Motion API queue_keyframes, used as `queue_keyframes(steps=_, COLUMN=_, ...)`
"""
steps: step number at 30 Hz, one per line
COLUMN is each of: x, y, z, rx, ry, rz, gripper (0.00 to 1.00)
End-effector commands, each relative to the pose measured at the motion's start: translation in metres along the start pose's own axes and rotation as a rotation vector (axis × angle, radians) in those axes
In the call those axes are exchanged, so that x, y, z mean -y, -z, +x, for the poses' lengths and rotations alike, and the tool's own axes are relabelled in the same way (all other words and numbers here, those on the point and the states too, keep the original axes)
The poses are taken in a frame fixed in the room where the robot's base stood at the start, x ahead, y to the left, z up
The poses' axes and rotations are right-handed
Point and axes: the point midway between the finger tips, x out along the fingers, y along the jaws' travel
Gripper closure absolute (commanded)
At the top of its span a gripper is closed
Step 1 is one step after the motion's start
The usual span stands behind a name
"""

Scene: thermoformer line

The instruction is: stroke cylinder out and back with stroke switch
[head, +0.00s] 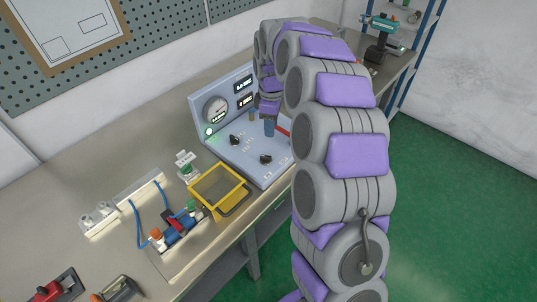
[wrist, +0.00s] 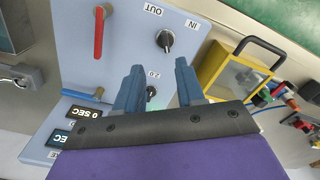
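The stroke switch is a black knob marked OUT and IN on the blue-grey control panel. It shows in the wrist view (wrist: 165,40) and near the panel's front edge in the head view (head: 265,158). My gripper (head: 269,128) is over the panel; its two blue fingers (wrist: 158,64) are apart, with nothing between the tips. The switch lies beyond the fingertips, with no visible contact. A small device with blue and red parts (head: 178,224), with blue tubing, sits on the bench; I cannot tell the cylinder's stroke position.
The panel (head: 222,105) also carries a gauge (head: 215,110), displays, a second knob (head: 235,140) and a red lever (wrist: 98,32). A yellow-framed guard (head: 219,190) stands beside it. Red and dark tools lie at the bench's near left.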

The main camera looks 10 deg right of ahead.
Motion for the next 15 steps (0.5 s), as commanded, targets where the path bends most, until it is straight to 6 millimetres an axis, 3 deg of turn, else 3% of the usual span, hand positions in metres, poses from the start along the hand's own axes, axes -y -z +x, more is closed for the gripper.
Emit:
queue_keyframes(steps=6, x=0.006, y=0.011, z=0.048, rx=0.012, ry=-0.001, rz=-0.003, gripper=0.62)
queue_keyframes(steps=15, x=0.001, y=0.001, z=0.102, rx=0.000, ry=0.002, rz=-0.001, gripper=0.62)
